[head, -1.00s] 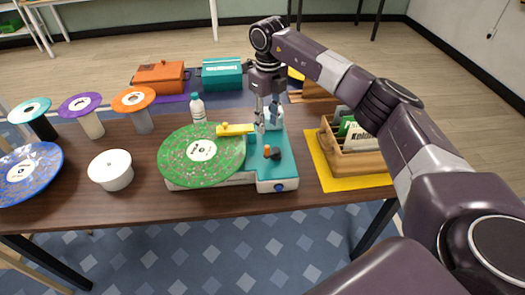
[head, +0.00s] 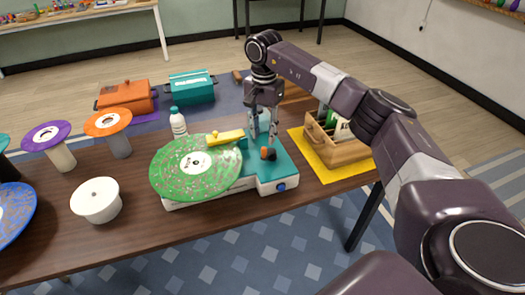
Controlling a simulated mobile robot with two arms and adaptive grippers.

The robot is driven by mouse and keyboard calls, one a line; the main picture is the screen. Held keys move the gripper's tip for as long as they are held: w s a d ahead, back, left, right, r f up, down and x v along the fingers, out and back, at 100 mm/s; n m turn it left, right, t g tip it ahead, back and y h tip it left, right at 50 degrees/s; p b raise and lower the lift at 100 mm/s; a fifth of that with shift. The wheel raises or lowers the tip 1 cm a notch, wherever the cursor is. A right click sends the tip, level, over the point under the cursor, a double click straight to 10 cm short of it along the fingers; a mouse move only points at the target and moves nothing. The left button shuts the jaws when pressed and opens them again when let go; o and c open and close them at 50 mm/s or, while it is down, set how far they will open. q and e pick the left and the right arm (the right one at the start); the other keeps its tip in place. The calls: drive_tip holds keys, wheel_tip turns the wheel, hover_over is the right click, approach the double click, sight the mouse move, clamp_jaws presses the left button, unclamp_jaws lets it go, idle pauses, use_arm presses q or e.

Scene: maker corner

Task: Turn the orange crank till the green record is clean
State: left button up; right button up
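The green record (head: 170,178) lies on the white and teal machine (head: 277,172), and pale and coloured specks cover its surface. A yellow arm (head: 228,137) reaches over its rim. The small orange crank (head: 265,152) with a dark part beside it is on the machine's teal top, right of the record. My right gripper (head: 264,135) points down just above and behind the crank. Its fingers look apart with nothing between them, and I see no clear contact with the crank. My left gripper is not in view.
A white round pot (head: 96,201) and stands with purple (head: 46,135) and orange (head: 108,123) discs are on the left. A bottle (head: 178,123) stands behind the record. A wooden crate (head: 345,153) on a yellow mat is at right. Orange and teal boxes are behind.

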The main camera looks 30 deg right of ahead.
sight(264, 148)
wheel_tip(264, 148, down, 7)
drive_tip(key=shift+f+p, duration=0.1)
drive_tip(key=shift+p, duration=0.55)
drive_tip(key=shift+c, duration=0.6)
clamp_jaws()
